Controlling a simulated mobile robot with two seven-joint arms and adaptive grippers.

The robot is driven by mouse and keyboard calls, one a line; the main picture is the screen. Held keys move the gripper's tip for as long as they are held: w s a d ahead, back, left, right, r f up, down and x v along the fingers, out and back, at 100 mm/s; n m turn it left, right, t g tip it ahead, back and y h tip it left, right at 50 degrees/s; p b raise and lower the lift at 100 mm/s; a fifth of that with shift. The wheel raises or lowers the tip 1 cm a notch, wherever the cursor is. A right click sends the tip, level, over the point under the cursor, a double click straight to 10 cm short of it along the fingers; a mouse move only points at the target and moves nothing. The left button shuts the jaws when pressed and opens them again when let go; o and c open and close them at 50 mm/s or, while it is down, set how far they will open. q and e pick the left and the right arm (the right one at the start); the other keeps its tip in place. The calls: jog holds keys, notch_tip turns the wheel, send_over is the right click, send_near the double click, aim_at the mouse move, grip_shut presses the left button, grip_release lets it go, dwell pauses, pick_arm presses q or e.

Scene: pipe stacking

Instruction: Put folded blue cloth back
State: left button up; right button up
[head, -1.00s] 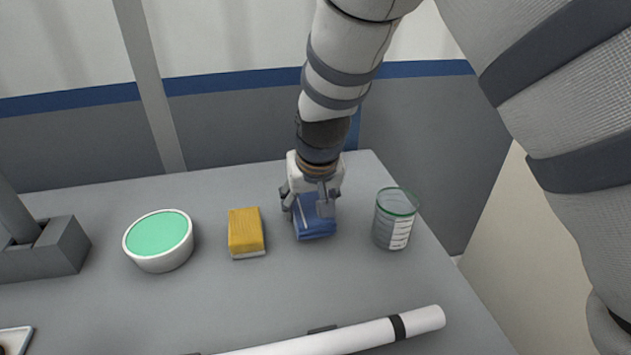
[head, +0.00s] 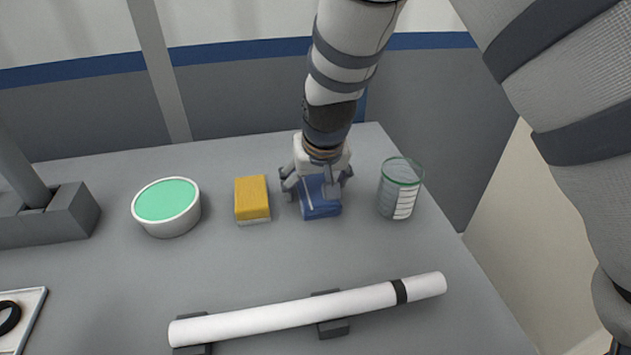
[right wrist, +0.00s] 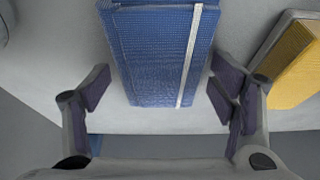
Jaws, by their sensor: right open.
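The folded blue cloth (head: 321,203) rests on the grey table towards its back right, between the yellow sponge and the clear beaker. My right gripper (head: 317,186) is directly over the cloth, with its fingers spread. In the right wrist view, the cloth (right wrist: 160,50) shows a blue weave with a pale stripe. The open right gripper (right wrist: 160,92) has one finger on each side of it, with gaps between the pads and the cloth. My left gripper is in no view.
A yellow sponge (head: 252,197) lies left of the cloth, and a clear beaker (head: 398,192) stands close on its right. A white bowl with green contents (head: 167,205) is farther left. A white pipe (head: 270,316) lies across dark supports in front.

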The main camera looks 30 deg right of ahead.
aim_at(317, 197)
jog(key=p+v, duration=0.1)
jog(key=v, duration=0.7)
jog(key=shift+a+r, duration=0.1)
jog(key=shift+a, duration=0.1)
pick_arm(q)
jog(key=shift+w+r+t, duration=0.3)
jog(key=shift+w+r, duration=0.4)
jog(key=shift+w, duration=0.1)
pick_arm(e)
jog(key=v, duration=0.4)
jog(key=shift+s+a+r, duration=0.1)
jog(key=shift+s+r, duration=0.05)
jog(key=shift+s, duration=0.1)
